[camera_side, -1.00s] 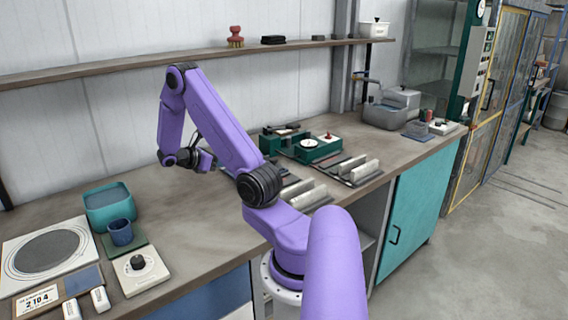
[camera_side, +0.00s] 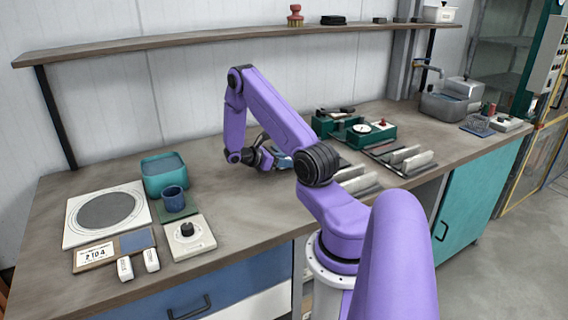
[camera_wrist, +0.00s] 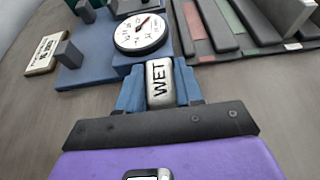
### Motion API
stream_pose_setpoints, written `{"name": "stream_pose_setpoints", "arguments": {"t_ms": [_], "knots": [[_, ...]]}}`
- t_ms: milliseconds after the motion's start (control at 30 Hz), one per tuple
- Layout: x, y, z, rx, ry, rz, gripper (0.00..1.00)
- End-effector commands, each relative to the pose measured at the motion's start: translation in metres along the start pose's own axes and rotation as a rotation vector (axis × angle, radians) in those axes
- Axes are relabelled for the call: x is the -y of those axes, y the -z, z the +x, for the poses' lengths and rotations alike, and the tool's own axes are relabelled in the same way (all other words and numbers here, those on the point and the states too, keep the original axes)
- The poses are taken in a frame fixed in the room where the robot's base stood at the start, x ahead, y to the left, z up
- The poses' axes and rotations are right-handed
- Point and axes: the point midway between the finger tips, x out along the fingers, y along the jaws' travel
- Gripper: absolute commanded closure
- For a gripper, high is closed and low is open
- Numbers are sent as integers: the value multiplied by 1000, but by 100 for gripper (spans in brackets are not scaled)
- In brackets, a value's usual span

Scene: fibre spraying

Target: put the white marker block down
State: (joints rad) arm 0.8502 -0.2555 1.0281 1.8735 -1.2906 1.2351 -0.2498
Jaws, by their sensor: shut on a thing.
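The white marker block (camera_wrist: 160,83), with "WET" in black on its face, is held between the blue fingers of my gripper (camera_wrist: 158,92) in the wrist view. My gripper is shut on its two sides. In the side view my gripper (camera_side: 268,157) is low over the middle of the bench, left of the green dial unit; the block in it is too hidden there to make out. In the wrist view the block's far end is close to a blue base with a round white dial (camera_wrist: 140,32). I cannot tell whether the block touches the bench.
Two other white blocks (camera_side: 125,268) lie at the bench's front left, near a plate with a grey disc (camera_side: 66,225). A teal bin (camera_side: 164,178), a blue cup (camera_side: 174,199) and a knob box (camera_side: 187,236) stand near. Dark slabs (camera_wrist: 245,22) lie ahead right. Bare bench (camera_side: 265,200) lies between.

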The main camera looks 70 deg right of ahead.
Motion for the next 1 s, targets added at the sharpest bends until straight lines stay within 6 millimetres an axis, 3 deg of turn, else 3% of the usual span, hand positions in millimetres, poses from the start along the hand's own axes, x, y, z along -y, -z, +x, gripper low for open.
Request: {"name": "stream_pose_setpoints", "arguments": {"t_ms": [500,533,600,1000], "knots": [[0,10,4,0,-1,0,94],[0,10,4,-1,-1,0,58],[0,10,4,-1,-1,0,39],[-1,7,0,-1,-3,1,39]]}}
